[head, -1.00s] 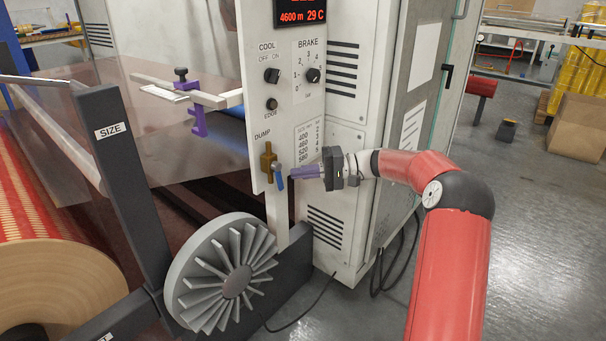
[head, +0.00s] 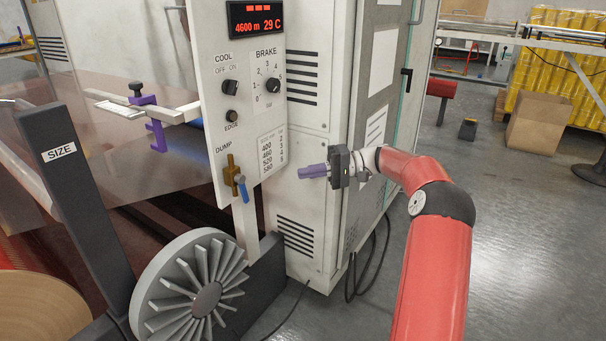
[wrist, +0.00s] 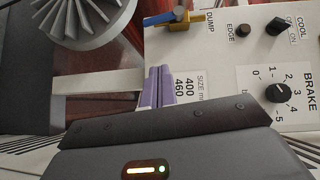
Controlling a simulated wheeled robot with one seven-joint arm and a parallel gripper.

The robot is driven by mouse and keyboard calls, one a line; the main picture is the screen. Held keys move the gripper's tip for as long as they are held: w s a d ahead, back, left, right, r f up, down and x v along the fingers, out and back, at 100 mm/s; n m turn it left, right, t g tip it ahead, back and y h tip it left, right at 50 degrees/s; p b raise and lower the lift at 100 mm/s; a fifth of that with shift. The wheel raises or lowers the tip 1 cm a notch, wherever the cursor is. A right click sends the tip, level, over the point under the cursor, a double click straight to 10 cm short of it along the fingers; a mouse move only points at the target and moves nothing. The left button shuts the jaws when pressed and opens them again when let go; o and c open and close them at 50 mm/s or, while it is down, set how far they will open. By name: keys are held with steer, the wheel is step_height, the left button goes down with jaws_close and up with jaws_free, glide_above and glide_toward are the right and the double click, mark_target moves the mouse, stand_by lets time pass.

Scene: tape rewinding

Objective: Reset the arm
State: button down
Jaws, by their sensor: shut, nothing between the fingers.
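My gripper (head: 302,172) has purple fingers that are shut with nothing between them. In the head view it points left, in front of the white machine cabinet and to the right of the control panel (head: 213,110). The brass dump valve (head: 231,172) with its blue handle (head: 242,188) is left of the fingertips, and a gap shows between them. In the wrist view the closed fingers (wrist: 157,88) show at the middle, beside the size table, with the blue valve handle (wrist: 158,18) beyond them.
The panel carries a cool switch (head: 230,87), an edge knob (head: 231,116), a brake dial (head: 273,86) and a red display (head: 256,19). A grey finned wheel (head: 195,290) stands below. A cardboard box (head: 538,122) lies far right.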

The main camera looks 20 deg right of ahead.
stand_by(0.3)
steer(key=s+a+r+g+h, duration=0.2)
steer(key=s+a+h, duration=0.7)
steer(key=s+a, duration=0.45)
steer(key=s+d+f+t+h, duration=0.1)
steer(key=s+h, duration=0.3)
steer(key=s, duration=0.7)
steer(key=s+d+f+t+h, duration=0.2)
steer(key=s+t+h, duration=0.1)
steer(key=s, duration=0.9)
steer(key=shift+s+d+f+t+h, duration=0.2)
steer(key=shift+s+f+t+h, duration=0.15)
steer(key=shift+t, duration=0.45)
steer(key=shift+w+r, duration=0.1)
